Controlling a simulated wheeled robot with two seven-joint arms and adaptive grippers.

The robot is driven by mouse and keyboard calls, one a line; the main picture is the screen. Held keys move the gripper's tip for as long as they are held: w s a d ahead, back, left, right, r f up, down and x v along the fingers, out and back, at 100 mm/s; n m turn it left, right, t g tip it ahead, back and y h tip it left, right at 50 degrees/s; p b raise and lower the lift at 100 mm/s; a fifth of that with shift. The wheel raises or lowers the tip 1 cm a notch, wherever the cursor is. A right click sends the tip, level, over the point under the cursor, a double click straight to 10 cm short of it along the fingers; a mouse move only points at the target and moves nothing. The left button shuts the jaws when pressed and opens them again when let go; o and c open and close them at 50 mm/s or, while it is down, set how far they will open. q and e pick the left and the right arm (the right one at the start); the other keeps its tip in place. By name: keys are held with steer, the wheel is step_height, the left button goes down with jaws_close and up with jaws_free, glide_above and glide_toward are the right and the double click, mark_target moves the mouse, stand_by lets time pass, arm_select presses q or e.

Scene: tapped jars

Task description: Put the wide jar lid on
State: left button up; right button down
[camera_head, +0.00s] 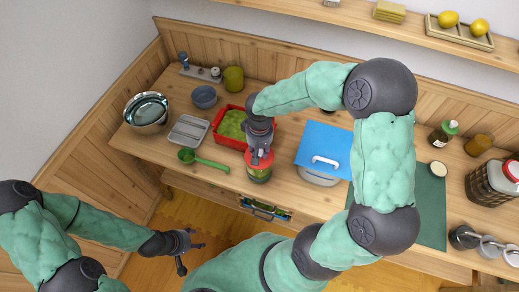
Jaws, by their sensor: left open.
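A jar (258,176) with greenish contents stands near the front edge of the worktop, left of the middle. A red lid (262,163) shows at its top; whether it sits fully on the jar is hidden by the gripper. My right gripper (261,156) points down at the red lid from above, and its fingers are at the lid. I cannot tell whether they are closed on it. My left gripper (190,248) is open and empty, over the floor in front of the worktop, well away from the jar.
A red crate (233,144) stands just behind the jar. A green ladle (205,161), a metal tray (188,131) and bowls lie to the left. A blue-topped box (324,146) is close on the right. Another jar (492,184) with a red top stands far right.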

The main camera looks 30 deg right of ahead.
steer(key=shift+f+b, duration=0.8)
steer(key=shift+f, duration=0.2)
stand_by(0.3)
steer(key=c, duration=0.9)
jaws_free()
steer(key=shift+o, duration=0.2)
steer(key=shift+r, duration=0.1)
step_height(320, 180, up, 12)
